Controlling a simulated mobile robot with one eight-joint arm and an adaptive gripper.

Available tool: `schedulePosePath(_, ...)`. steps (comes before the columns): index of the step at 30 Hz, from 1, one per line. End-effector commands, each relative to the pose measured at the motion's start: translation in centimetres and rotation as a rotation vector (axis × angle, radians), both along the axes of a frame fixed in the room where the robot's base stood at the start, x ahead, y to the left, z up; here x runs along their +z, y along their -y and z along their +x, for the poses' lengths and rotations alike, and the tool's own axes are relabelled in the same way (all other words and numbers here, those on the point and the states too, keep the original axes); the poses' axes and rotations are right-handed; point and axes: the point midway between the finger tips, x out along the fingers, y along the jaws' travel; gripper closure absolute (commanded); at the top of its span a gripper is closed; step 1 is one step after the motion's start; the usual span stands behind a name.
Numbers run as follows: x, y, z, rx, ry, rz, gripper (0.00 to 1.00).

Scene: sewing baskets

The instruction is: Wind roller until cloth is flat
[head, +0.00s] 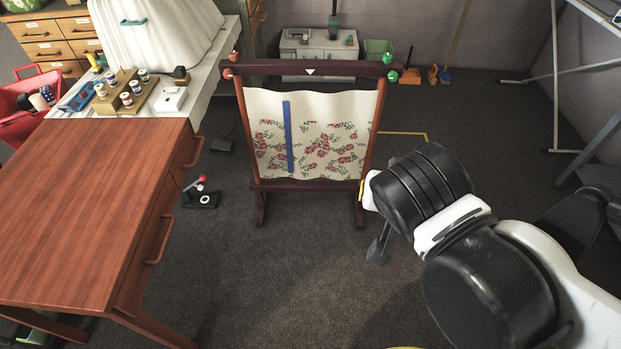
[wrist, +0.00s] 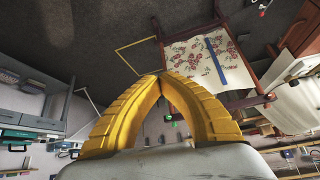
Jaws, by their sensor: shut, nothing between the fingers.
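The cloth (head: 268,113) is cream with red flowers and hangs in a wooden stand. Its top and lower edges look wavy, and a blue strip (head: 288,137) runs down its left part. The dark roller (head: 275,68) spans the stand's top, with a white triangle at its middle, orange knobs (head: 228,73) at the left end and green knobs (head: 392,75) at the right. My gripper's yellow fingers (wrist: 163,78) meet at their tips in the wrist view, empty. In the head view my gripper is mostly hidden behind my arm, right of the stand. The cloth (wrist: 195,62) also shows in the wrist view.
A wooden table (head: 90,200) stands at the left, with a red-knobbed lever device (head: 202,195) on the floor beside it. A white cabinet (head: 322,52) and a green bin (head: 377,47) are behind the stand. A metal frame (head: 555,90) stands right. Carpet before the stand is clear.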

Motion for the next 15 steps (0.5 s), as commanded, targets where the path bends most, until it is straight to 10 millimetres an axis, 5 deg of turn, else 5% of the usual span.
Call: schedulePosePath(15, 0.00, -1.07, 0.08, -0.016, 0.001, -0.001, 1.00)
